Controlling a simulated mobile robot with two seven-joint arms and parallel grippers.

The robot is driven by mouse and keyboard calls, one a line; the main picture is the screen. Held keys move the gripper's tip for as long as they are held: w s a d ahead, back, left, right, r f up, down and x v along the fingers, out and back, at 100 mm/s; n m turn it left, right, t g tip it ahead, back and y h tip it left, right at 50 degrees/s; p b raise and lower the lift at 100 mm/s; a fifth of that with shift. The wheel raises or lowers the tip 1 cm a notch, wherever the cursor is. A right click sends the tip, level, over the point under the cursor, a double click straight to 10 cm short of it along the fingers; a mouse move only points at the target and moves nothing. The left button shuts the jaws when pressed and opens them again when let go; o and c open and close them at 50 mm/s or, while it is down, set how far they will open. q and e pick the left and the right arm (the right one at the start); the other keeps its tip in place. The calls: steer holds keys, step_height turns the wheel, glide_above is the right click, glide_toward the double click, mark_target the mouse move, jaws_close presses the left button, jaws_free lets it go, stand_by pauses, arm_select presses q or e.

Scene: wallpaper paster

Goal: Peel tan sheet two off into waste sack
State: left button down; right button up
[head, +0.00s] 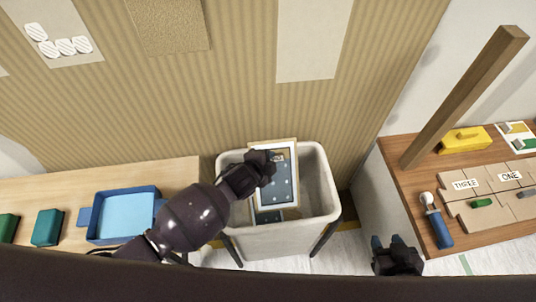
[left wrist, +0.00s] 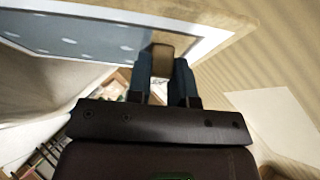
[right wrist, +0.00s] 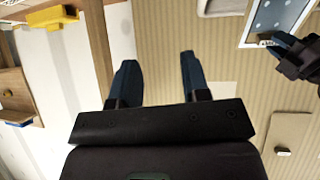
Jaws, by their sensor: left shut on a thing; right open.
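The waste sack (head: 328,185) is a pale, open-topped bin on dark legs below the striped wall. My left gripper (head: 268,157) is over its mouth, shut on a brown tab (left wrist: 162,60) at the edge of a framed panel. This panel (head: 284,192) is blue-grey with white dots and a pale tan border; it also shows in the right wrist view (right wrist: 282,14). I cannot tell how far it is inside the sack. A tan textured sheet (head: 168,25) and a cream sheet (head: 312,40) are on the wall. My right gripper (head: 386,240) is open and empty.
A wooden table at left holds a blue tray (head: 128,215) and green blocks (head: 47,227). The right table holds pieces labelled THREE (head: 466,184) and ONE (head: 510,176), a yellow box (head: 464,139), a blue-handled tool (head: 436,222) and a slanted wooden post (head: 465,95).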

arm_select(q)
steer(key=shift+f, duration=0.35)
steer(key=c, duration=1.2)
jaws_free()
steer(key=shift+o, duration=1.3)
steer(key=p+v, duration=0.2)
steer(key=v, duration=0.9)
steer(key=shift+p, duration=0.3)
arm_select(e)
steer(key=shift+s+d+r, duration=0.1)
steer(key=shift+r, duration=0.7)
arm_select(q)
steer(key=shift+f, duration=0.1)
